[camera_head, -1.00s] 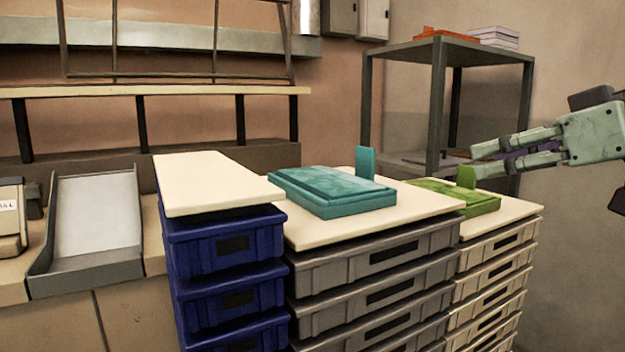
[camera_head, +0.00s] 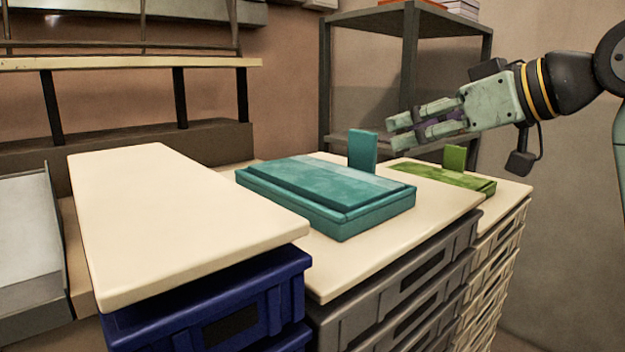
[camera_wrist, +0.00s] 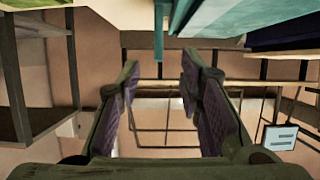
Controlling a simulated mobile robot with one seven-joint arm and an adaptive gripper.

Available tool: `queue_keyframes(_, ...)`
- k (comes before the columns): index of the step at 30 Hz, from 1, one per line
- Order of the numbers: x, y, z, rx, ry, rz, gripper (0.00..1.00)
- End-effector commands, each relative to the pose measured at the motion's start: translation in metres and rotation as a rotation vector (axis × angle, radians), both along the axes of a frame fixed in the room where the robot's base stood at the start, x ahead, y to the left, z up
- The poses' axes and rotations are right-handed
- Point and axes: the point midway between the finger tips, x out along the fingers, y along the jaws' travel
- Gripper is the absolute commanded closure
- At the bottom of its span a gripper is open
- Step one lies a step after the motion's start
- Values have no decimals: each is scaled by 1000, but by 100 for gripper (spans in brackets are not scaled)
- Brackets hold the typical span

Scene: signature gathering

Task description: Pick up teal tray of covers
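The teal tray of covers (camera_head: 330,190) lies flat on a cream board (camera_head: 385,240) on top of a stack of grey crates. An upright teal tab (camera_head: 362,152) stands at its back right edge. My gripper (camera_head: 393,133) is to the right of the tab and a little above the tray, apart from both in the picture, with its fingers pointing left. In the wrist view my gripper (camera_wrist: 160,78) has its two purple-padded fingers spread with nothing between them. Teal parts of the tray (camera_wrist: 215,18) show at the top edge of that view.
A green tray (camera_head: 440,178) with its own tab lies on the right stack, below my gripper. A bare cream board (camera_head: 175,215) tops the blue crates at left. A metal shelf rack (camera_head: 410,80) stands behind. A grey sloped tray (camera_head: 25,240) is at far left.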

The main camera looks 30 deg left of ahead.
Motion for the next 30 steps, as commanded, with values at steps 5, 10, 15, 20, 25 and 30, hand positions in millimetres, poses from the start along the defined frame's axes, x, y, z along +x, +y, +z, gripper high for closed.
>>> queue_keyframes(5,9,25,-10,-2,1,2,67)
queue_keyframes(10,13,37,-16,-1,1,1,67)
queue_keyframes(15,21,53,-24,-1,2,1,67)
queue_keyframes(20,28,73,-34,0,2,1,67)
queue_keyframes(25,31,79,-38,1,1,1,67)
queue_keyframes(30,31,79,-39,1,0,1,68)
